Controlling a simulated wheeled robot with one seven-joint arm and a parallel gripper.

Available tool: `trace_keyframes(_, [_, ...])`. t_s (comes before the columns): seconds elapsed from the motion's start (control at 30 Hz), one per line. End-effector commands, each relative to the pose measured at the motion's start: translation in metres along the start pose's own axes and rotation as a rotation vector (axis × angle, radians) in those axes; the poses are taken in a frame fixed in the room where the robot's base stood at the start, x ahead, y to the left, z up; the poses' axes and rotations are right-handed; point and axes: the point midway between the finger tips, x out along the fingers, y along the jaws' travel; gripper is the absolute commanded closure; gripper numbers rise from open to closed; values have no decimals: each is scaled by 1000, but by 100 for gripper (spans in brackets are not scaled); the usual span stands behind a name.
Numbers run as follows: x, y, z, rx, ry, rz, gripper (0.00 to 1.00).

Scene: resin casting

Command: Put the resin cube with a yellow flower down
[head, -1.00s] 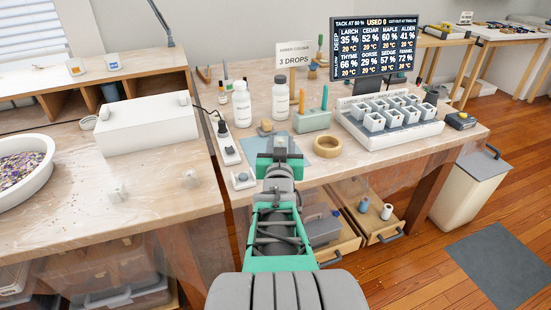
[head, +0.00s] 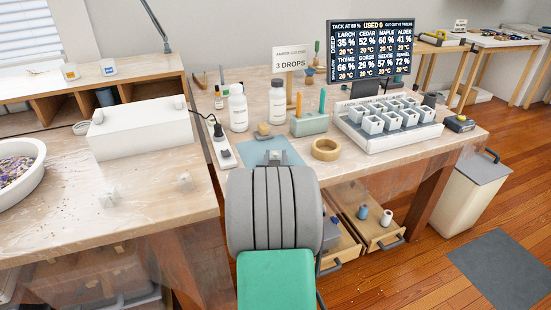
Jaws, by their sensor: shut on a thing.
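My gripper (head: 276,157) is mostly hidden behind the thick grey joint of my own arm. Only a small grey part of its end shows above that joint, over the blue mat (head: 290,150). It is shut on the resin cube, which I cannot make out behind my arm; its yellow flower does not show. I cannot tell whether the cube touches the mat. Two other small clear cubes, one nearer (head: 108,197) and one farther (head: 185,181), stand on the left bench; their contents are too small to tell.
A power strip (head: 222,150) lies left of the mat. White bottles (head: 238,110), a pale green block (head: 309,124) with upright sticks and a wooden ring (head: 325,149) stand around it. A rack (head: 390,138) of white cups is at right. An open drawer (head: 385,232) juts out below.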

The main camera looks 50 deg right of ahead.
Motion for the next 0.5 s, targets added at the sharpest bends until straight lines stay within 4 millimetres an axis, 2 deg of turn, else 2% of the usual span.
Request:
trace_keyframes(0.1, [0,0,4,0,1,0,100])
trace_keyframes(0.13, [0,0,3,0,0,0,61])
trace_keyframes(0.37, [0,0,3,0,0,0,42])
trace_keyframes(0.5, [0,0,3,0,0,0,40])
